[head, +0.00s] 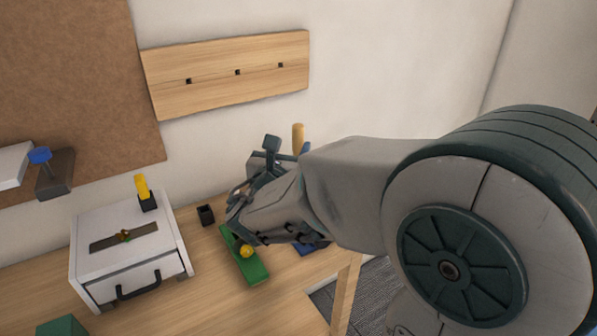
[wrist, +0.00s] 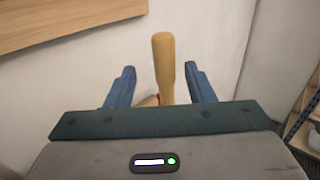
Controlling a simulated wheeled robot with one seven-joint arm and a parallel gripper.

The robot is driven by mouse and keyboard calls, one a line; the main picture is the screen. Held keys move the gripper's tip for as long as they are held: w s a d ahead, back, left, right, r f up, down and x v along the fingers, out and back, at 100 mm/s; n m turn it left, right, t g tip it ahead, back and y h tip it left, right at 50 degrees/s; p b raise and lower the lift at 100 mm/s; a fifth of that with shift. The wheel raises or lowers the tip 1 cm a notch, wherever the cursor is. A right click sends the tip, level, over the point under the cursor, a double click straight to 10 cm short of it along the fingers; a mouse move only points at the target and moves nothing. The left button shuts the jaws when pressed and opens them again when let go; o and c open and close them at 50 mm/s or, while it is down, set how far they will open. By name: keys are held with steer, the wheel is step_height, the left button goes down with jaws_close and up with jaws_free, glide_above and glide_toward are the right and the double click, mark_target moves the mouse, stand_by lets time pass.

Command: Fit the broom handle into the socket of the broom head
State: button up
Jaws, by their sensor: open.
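The broom handle (head: 298,137) is a light wooden rod with a rounded top, standing roughly upright beyond my wrist. In the wrist view the handle (wrist: 163,65) rises between the two blue fingers of my gripper (wrist: 161,82), with a visible gap on each side. A small patch of red shows near its lower end, which the gripper body hides. In the head view my gripper (head: 287,148) is partly hidden by its own wrist. It is open. I cannot make out the broom head or its socket in either view.
On the wooden table (head: 210,290) are a white drawer box (head: 128,243) with a yellow-topped piece (head: 143,192), a small black block (head: 206,215) and a green block (head: 246,262) with a yellow knob. A blue piece (head: 306,249) shows under my arm. A wooden wall board (head: 225,75) hangs behind.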

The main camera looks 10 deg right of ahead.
mark_target(296, 140)
steer(key=x, duration=0.5)
steer(key=shift+d+p, duration=0.25)
steer(key=shift+p, duration=0.1)
jaws_close()
steer(key=shift+r, duration=0.15)
